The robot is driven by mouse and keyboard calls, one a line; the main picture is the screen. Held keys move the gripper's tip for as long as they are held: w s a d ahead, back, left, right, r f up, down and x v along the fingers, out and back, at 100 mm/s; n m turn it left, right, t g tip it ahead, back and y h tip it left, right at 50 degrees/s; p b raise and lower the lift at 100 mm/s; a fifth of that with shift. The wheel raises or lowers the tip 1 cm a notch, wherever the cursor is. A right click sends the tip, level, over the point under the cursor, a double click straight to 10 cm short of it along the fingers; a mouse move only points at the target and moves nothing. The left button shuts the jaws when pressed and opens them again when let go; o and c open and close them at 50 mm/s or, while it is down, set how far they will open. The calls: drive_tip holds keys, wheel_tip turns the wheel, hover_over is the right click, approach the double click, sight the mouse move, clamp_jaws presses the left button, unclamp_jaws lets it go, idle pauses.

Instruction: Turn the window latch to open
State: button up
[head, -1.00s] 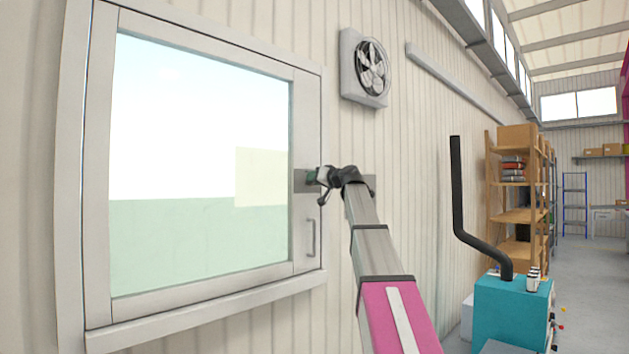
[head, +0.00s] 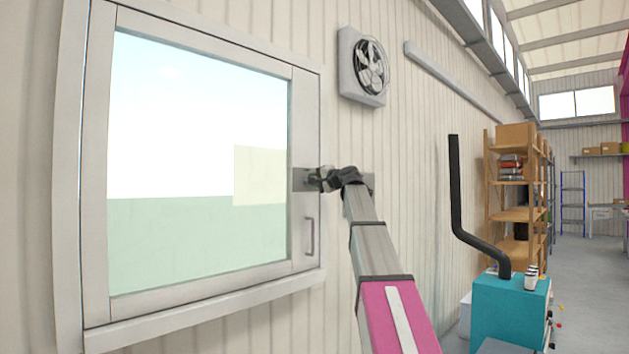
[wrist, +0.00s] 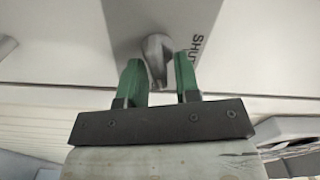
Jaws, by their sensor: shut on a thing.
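The window (head: 100,180) is on the left in the head view, and its sash looks closed in its frame. The grey latch (wrist: 156,60) shows in the wrist view on a grey plate (wrist: 125,25) with partly hidden lettering, "SHU", on the right. My gripper (wrist: 158,68) has its two green fingers on either side of the latch and is shut on it. In the head view my gripper (head: 318,179) is at the right side of the sash and hides most of the latch. The latch's exact angle is hard to tell.
A pull handle (head: 310,237) is on the sash below my gripper. A fan (head: 368,66) is on the wall above right. A teal machine (head: 508,308) with a black pipe (head: 457,200) stands to the right, before wooden shelves (head: 516,215). Floor shows at far right.

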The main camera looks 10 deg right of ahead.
drive_tip(key=shift+f+m, duration=0.2)
drive_tip(key=shift+m, duration=1.2)
drive_tip(key=o, duration=0.6)
drive_tip(key=v, duration=1)
drive_tip(key=shift+s+d, duration=0.25)
drive_tip(key=shift+s, duration=0.05)
